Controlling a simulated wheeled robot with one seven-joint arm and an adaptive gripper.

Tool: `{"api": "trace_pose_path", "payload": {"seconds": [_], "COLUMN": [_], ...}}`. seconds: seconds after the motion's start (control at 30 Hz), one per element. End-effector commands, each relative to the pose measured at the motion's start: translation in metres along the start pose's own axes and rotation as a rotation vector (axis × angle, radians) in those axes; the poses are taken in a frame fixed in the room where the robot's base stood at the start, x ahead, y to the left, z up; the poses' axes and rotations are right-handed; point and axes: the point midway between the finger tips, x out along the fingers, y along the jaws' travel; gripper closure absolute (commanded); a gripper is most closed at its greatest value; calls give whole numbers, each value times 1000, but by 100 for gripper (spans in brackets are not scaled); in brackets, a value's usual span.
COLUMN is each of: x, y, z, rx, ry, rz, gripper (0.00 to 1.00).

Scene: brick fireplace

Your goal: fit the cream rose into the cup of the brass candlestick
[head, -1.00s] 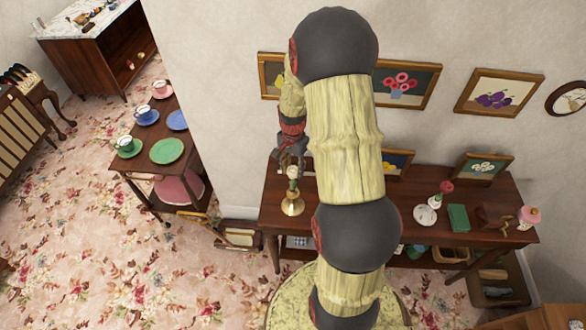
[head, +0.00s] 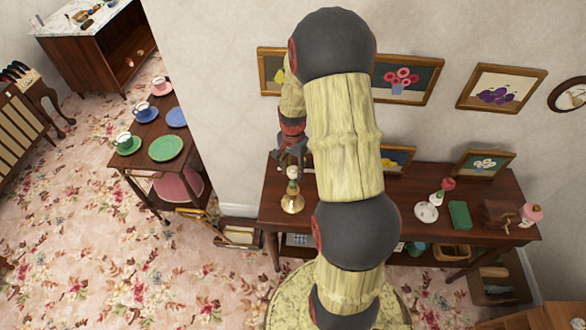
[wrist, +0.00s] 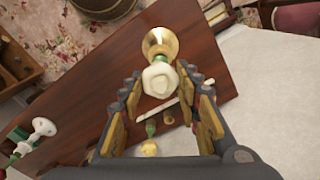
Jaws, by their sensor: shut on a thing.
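The cream rose (head: 292,172) is upright with its green stem (head: 292,187) pointing down. My gripper (head: 291,155) holds it from above, over the brass candlestick (head: 292,204) near the left end of the dark wooden table. In the wrist view the rose's pale bloom (wrist: 159,80) sits between the two fingers of my gripper (wrist: 162,88). The candlestick's round brass base (wrist: 160,42) shows just beyond the bloom.
The dark table (head: 340,215) also carries a white holder with a red flower (head: 447,184), a green book (head: 459,214), a wooden box (head: 497,212) and a pink jar (head: 531,213), all to the right. Framed pictures (head: 406,78) hang on the wall behind.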

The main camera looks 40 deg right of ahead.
Motion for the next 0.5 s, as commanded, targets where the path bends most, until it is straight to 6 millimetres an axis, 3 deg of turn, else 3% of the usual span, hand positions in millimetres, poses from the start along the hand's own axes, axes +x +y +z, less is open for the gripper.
{"api": "trace_pose_path", "payload": {"seconds": [0.23, 0.27, 0.5], "x": [6, 6, 6], "y": [0, 0, 0], "z": [0, 0, 0], "rx": [0, 0, 0], "ry": [0, 0, 0], "rz": [0, 0, 0], "gripper": [85, 66, 53]}}
